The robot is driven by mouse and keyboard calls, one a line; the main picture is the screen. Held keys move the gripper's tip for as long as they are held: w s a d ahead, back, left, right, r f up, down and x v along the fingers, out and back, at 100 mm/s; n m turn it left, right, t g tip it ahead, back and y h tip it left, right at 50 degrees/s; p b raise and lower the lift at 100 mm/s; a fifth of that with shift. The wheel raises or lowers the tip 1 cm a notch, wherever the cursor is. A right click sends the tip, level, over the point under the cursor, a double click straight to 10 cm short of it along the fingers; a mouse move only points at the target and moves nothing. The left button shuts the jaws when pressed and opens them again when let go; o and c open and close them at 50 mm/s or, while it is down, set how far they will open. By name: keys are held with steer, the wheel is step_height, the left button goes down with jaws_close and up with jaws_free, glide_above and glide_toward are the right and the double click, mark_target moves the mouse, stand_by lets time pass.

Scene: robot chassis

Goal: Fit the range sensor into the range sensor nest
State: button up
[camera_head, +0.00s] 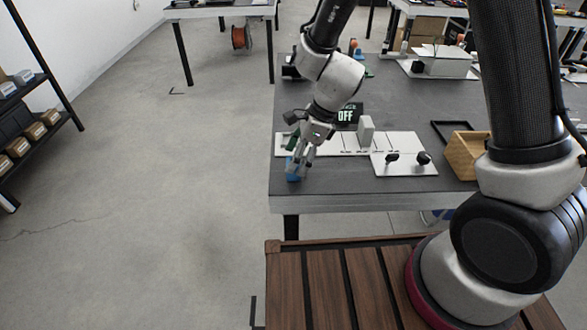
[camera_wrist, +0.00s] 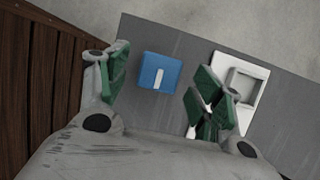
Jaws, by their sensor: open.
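A small blue block (camera_wrist: 158,72) with a white bar on its top, apparently the range sensor, lies on the grey table near its front-left corner. It also shows in the head view (camera_head: 293,170). My gripper (camera_head: 300,162) points down over it. Its green-padded fingers are open, and in the wrist view the block appears between and beyond them. A white plate (camera_wrist: 223,60) with a raised square frame (camera_wrist: 244,84), perhaps the range sensor nest, lies to the right in the wrist view, partly hidden by the right finger.
A long white board (camera_head: 405,142) lies behind the gripper, with a grey upright block (camera_head: 366,130) at it. A white plate with black parts (camera_head: 405,168) and a wooden box (camera_head: 466,155) are to the right.

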mark_target(289, 177)
steer(key=x, duration=0.2)
steer(key=shift+f, duration=0.35)
steer(key=c, duration=1.1)
steer(key=shift+r, duration=0.15)
